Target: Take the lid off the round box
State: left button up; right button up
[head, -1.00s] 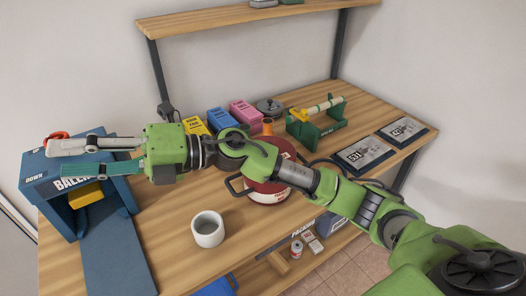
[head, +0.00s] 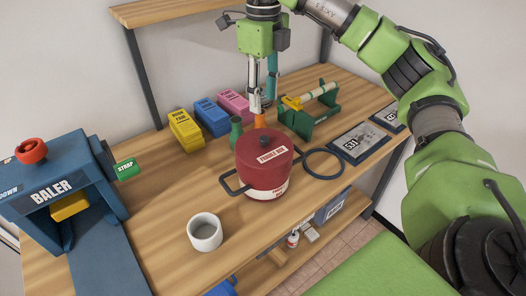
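A red round container (head: 264,163) with pale labels and dark side handles stands on the wooden shelf in the head view. The fingertips are close above a small orange-topped thing (head: 260,122). A dark round thing with a knob, seen earlier behind here, is now hidden or not discernible. My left gripper is not in view.
Yellow (head: 185,129), blue (head: 211,117) and pink (head: 235,105) boxes stand at the back.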

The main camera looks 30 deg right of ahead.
send_over(264, 138)
jog(key=f, duration=0.6)
jog(key=shift+w+d+f+p, duration=0.1)
jog(key=shift+w+f+p, duration=0.1)
jog(key=shift+p, duration=0.1)
jog(key=f+p, duration=0.2)
jog(key=f, duration=0.2)
jog(key=shift+s, duration=0.2)
jog(key=shift+f, duration=0.65)
grip_shut()
